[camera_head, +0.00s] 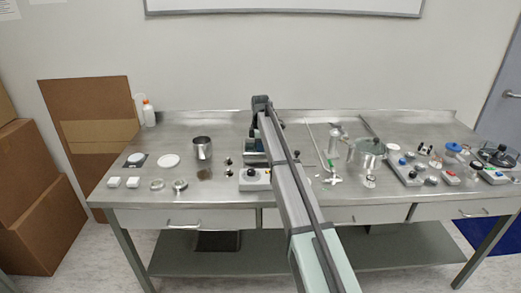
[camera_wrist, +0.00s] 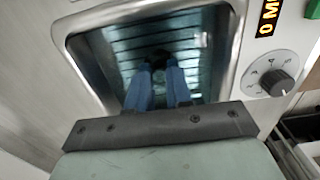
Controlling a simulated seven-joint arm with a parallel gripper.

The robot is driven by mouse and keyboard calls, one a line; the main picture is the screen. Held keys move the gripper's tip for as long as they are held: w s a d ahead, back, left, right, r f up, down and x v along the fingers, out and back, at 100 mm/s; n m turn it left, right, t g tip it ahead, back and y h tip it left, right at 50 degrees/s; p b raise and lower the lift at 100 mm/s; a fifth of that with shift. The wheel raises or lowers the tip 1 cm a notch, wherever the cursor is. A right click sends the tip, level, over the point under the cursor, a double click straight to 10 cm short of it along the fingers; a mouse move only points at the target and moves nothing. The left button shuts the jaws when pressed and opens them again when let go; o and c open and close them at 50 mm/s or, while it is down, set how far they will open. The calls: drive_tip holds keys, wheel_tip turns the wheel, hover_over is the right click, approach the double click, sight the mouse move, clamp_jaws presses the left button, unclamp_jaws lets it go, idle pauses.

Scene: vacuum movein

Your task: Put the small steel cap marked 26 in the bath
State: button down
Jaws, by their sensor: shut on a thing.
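The bath is a steel basin with a slatted inside; its rim (camera_wrist: 232,60) fills much of the wrist view. My gripper (camera_wrist: 160,68) points down into the basin with its two blue fingers. It is shut on a small dark piece (camera_wrist: 160,57) between the fingertips, taken to be the cap; its number cannot be read. Whether the piece touches the basin floor cannot be told. In the head view the bath (camera_head: 249,158) is partly hidden by my arm, and the fingertips and held piece cannot be made out.
Beside the basin are a knob (camera_wrist: 270,84) and a lit display (camera_wrist: 268,16). On the steel table (camera_head: 130,195), small dark pieces (camera_head: 228,162) and a steel beaker (camera_head: 202,148) stand left of the bath. A control box (camera_head: 254,179) stands in front; a glass pot (camera_head: 367,153) stands right.

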drive_tip(key=shift+f, duration=0.1)
drive_tip(key=c, duration=1)
unclamp_jaws()
drive_tip(key=shift+c, duration=0.2)
wheel_tip(320, 180, up, 12)
